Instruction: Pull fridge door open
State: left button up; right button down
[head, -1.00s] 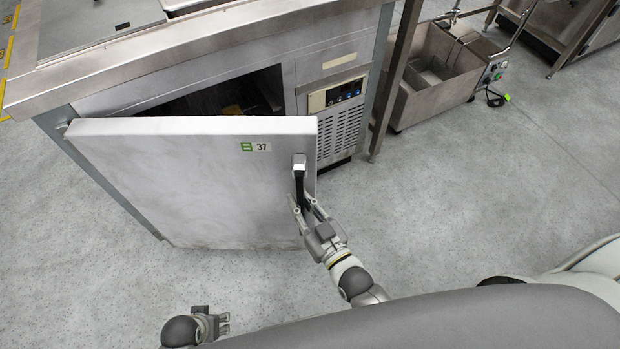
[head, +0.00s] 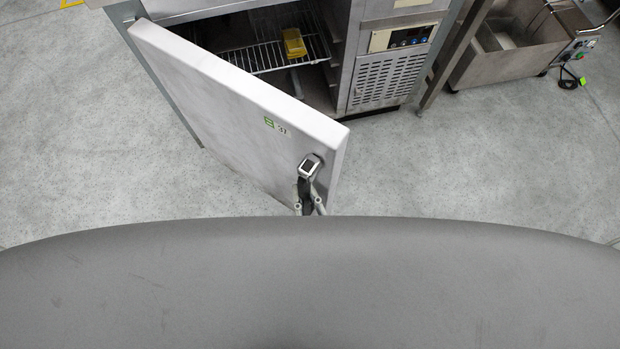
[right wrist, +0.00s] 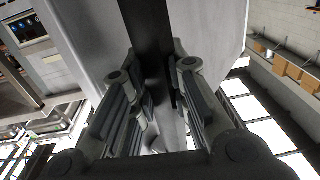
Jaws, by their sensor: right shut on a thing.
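The white fridge door (head: 235,110) stands wide open, hinged at its left and swung out toward me. Its black handle (head: 306,182) with a silver top is near the door's free edge. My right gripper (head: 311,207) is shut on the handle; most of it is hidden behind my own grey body. In the right wrist view the fingers (right wrist: 158,105) lie on both sides of the black handle bar (right wrist: 148,45). The open fridge (head: 345,60) shows a wire shelf (head: 265,57) with a yellow package (head: 293,42) on it. My left gripper is out of view.
A control panel (head: 405,38) and vent grille (head: 388,80) are right of the opening. A steel sink-like basin (head: 510,45) stands at the upper right. Grey floor (head: 470,160) is clear right of the door.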

jog(key=c, duration=1.4)
grip_release()
jog(key=shift+o, duration=0.2)
jog(key=v, duration=0.7)
jog(key=shift+s, duration=0.25)
jog(key=shift+d, duration=0.1)
